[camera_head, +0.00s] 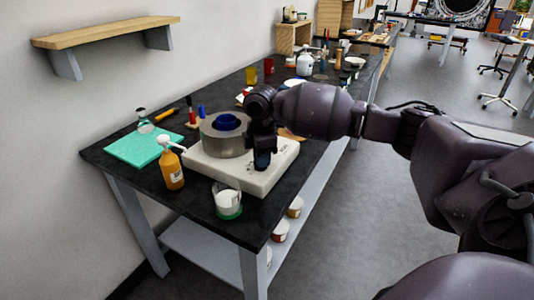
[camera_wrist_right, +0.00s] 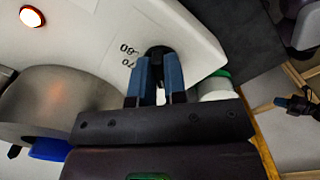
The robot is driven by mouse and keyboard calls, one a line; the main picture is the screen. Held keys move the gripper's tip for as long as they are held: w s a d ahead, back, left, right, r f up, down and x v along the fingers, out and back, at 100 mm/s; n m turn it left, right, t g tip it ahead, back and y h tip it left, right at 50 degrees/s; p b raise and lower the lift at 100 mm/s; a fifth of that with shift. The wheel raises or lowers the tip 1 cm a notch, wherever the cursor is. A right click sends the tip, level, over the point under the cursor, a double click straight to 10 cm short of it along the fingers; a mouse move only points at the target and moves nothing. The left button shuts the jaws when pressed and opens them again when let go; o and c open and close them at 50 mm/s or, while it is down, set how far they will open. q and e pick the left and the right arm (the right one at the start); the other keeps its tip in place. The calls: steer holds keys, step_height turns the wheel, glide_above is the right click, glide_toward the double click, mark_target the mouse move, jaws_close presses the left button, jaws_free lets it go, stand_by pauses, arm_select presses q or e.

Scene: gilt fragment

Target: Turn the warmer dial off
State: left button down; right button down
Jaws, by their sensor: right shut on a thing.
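The warmer (camera_head: 270,175) is a white box on the black bench, with a round metal pot (camera_head: 222,143) on top and a blue container (camera_head: 227,122) in the pot. My right gripper (camera_head: 262,160) reaches down to the warmer's front right part. In the right wrist view its two blue fingers (camera_wrist_right: 158,72) are shut on the black warmer dial (camera_wrist_right: 157,52). The numbers 70 and 80 are printed beside the dial. A lit orange-red lamp (camera_wrist_right: 32,16) shows on the warmer's face. The dial is mostly hidden by the gripper in the head view. My left gripper is not in view.
An amber pump bottle (camera_head: 171,171) and a glass with white contents and a green base (camera_head: 228,203) stand close to the warmer. A green mat (camera_head: 137,147) lies at the left. More bottles and cups stand farther back. A wooden shelf (camera_head: 110,32) hangs on the wall.

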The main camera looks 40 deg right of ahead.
steer(key=n+p, duration=0.1)
steer(key=n, duration=0.1)
steer(key=shift+r+n, duration=0.15)
steer(key=shift+n, duration=0.15)
steer(key=shift+w+n+p, duration=0.1)
steer(key=shift+n+p, duration=0.3)
steer(key=shift+n, duration=0.8)
steer(key=shift+p, duration=0.3)
steer(key=shift+f+n, duration=0.2)
steer(key=shift+n, duration=0.1)
steer(key=c, duration=1.2)
jaws_free()
steer(key=shift+o, duration=0.2)
steer(key=shift+r, duration=0.1)
